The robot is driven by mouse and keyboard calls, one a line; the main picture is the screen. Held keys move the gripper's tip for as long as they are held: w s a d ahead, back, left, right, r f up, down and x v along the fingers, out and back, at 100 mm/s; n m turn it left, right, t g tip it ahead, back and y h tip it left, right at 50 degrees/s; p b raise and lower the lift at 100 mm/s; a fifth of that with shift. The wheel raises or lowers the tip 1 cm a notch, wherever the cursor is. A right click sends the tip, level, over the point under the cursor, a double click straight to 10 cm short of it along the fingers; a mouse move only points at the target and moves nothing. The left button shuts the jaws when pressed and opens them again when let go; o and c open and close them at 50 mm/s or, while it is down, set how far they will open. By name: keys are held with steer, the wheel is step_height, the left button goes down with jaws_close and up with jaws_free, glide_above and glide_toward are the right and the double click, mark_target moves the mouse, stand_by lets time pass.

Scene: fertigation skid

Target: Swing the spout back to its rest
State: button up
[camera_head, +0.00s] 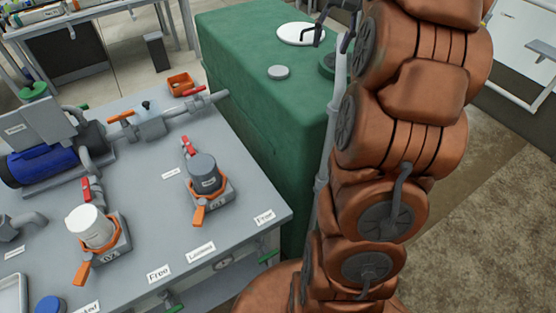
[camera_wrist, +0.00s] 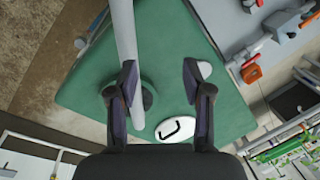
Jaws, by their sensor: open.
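The spout appears to be the long pale grey pipe (camera_head: 331,125) beside the green tank (camera_head: 268,110). It rises past the tank's right side in the head view, partly hidden by my arm. In the wrist view the pipe (camera_wrist: 124,35) runs down from the top edge, behind my left-hand finger and past a dark green ring on the tank top. My gripper (camera_wrist: 159,70) is open over the tank. The pipe lies close to the left-hand finger; I cannot tell whether they touch. The space beside the right-hand finger holds no pipe. The spout's rest is not identifiable.
A white lid (camera_head: 301,34) with a black handle and a small grey cap (camera_head: 278,72) are on the tank. The grey skid table (camera_head: 150,205) at left carries a blue motor (camera_head: 42,164), valves and an orange bin (camera_head: 180,84).

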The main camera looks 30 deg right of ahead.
steer(key=s+a+f+n+g+b, duration=0.1)
steer(key=s+a+f+n, duration=0.2)
steer(key=a, duration=0.4)
steer(key=s+a+f+b, duration=0.1)
steer(key=s+a+f, duration=0.2)
steer(key=a+f, duration=0.3)
steer(key=s+a+f+n+g+b, duration=0.1)
steer(key=s+a+f+n, duration=0.15)
steer(key=a, duration=0.45)
steer(key=s+a+f+n+h+b, duration=0.1)
steer(key=s+a+f, duration=0.4)
steer(key=s+f, duration=0.2)
steer(key=shift+s+g, duration=0.4)
steer(key=shift+s, duration=0.35)
